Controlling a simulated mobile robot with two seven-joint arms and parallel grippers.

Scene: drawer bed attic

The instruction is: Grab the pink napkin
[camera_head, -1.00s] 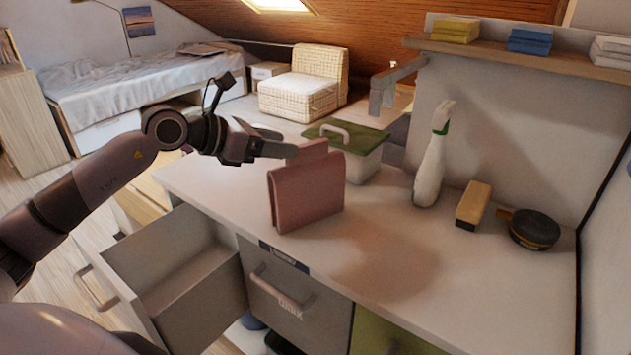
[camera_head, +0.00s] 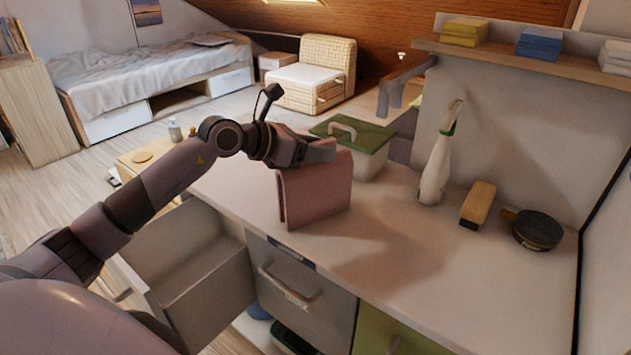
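The pink napkin (camera_head: 318,195) hangs folded over a stand on the white counter (camera_head: 400,260), near its front left edge. My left gripper (camera_head: 322,150) is at the napkin's top edge, its fingers level with the upper fold. The fingers overlap the napkin in the camera_head view. I cannot tell whether they are parted or closed on the cloth. My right gripper is not in view.
A green-lidded box (camera_head: 368,150) stands just behind the napkin. A spray bottle (camera_head: 437,165), a brush (camera_head: 478,205) and a round black tin (camera_head: 533,230) stand to the right. An open drawer (camera_head: 190,265) juts out below the counter.

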